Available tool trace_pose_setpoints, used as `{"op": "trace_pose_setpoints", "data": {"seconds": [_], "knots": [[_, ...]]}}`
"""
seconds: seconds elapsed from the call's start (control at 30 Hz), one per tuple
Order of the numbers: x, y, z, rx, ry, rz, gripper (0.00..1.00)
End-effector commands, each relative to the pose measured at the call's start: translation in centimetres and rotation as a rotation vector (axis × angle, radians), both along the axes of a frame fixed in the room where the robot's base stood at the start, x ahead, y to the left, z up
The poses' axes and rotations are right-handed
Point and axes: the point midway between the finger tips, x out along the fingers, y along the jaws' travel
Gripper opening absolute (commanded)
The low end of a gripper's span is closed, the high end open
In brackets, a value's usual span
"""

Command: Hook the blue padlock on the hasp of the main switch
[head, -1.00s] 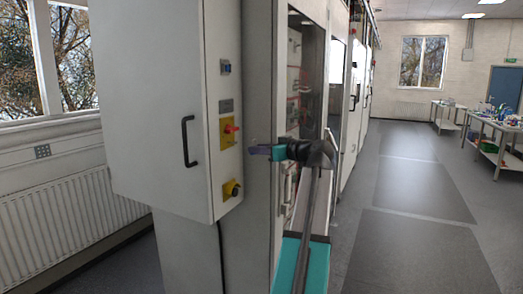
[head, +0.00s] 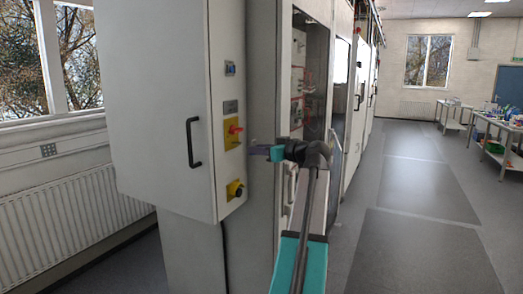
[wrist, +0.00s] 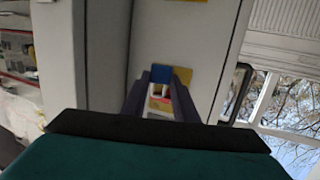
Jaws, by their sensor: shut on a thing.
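The main switch has a red handle (head: 235,129) on a yellow plate (head: 233,142), on the side of a light grey cabinet. The yellow plate also shows in the wrist view (wrist: 184,75), just beyond my fingertips. My gripper (head: 254,149) is to the right of the switch, slightly below its handle, and points at the panel. It is shut on the blue padlock (wrist: 161,73), which shows at the fingertips in the wrist view. The padlock is too small to make out in the head view. I cannot tell whether its shackle touches the hasp.
Below the switch is a second yellow plate with a black knob (head: 235,189). The cabinet door has a black handle (head: 192,143). An open-fronted rack (head: 309,70) stands behind my arm. The aisle floor (head: 420,200) on the right is clear.

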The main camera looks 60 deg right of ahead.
Motion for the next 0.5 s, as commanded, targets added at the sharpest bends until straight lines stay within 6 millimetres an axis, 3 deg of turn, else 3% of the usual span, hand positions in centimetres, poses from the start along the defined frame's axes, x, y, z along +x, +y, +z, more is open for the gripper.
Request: {"op": "trace_pose_setpoints", "data": {"seconds": [0.5], "knots": [[2.0,0.0,0.1,0.0,-0.001,0.0,0.02]]}}
